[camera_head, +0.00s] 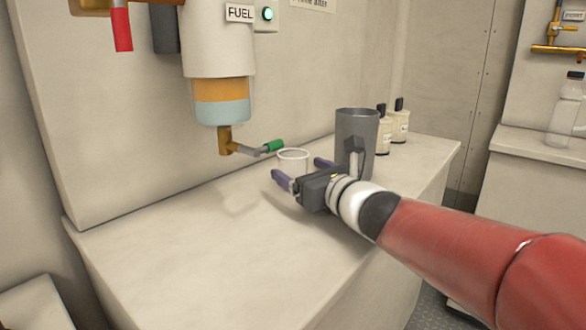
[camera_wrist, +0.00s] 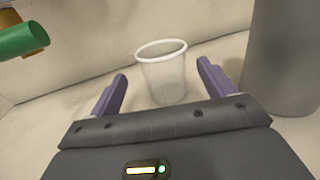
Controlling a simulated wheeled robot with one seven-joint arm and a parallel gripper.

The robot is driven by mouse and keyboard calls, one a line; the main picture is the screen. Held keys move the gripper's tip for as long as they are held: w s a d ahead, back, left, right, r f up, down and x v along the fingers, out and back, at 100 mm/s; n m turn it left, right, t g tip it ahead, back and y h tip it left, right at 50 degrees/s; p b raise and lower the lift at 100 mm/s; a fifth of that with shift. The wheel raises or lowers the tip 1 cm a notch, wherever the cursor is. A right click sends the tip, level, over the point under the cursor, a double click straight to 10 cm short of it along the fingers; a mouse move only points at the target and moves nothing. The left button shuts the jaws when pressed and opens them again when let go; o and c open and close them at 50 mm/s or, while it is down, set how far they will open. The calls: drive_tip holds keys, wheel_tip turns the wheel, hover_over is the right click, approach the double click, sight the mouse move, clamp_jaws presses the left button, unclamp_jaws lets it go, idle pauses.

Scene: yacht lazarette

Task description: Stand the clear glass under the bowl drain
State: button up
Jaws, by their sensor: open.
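The clear glass (camera_head: 293,159) stands upright on the counter, to the right of the bowl drain and near the back wall. In the wrist view the glass (camera_wrist: 164,76) is ahead of my gripper, between the lines of the two purple fingers. My gripper (camera_head: 298,169) is open and empty, low over the counter; I cannot tell whether the fingers reach beside the glass. The fuel bowl (camera_head: 221,104) hangs on the wall with amber liquid above pale blue liquid. Its brass drain (camera_head: 225,140) has a green-tipped lever (camera_head: 272,146), also in the wrist view (camera_wrist: 22,41).
A tall grey jug (camera_head: 357,128) stands close to the right of my gripper. Small white bottles (camera_head: 399,124) stand behind it. The counter (camera_head: 190,230) below and left of the drain is clear. A clear bottle (camera_head: 566,110) stands on another counter at right.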

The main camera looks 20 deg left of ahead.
sight(302, 168)
drive_tip(key=x, duration=0.4)
drive_tip(key=shift+w+d+p, duration=0.15)
drive_tip(key=shift+p, duration=0.15)
drive_tip(key=c, duration=1.2)
drive_tip(key=shift+o, duration=0.2)
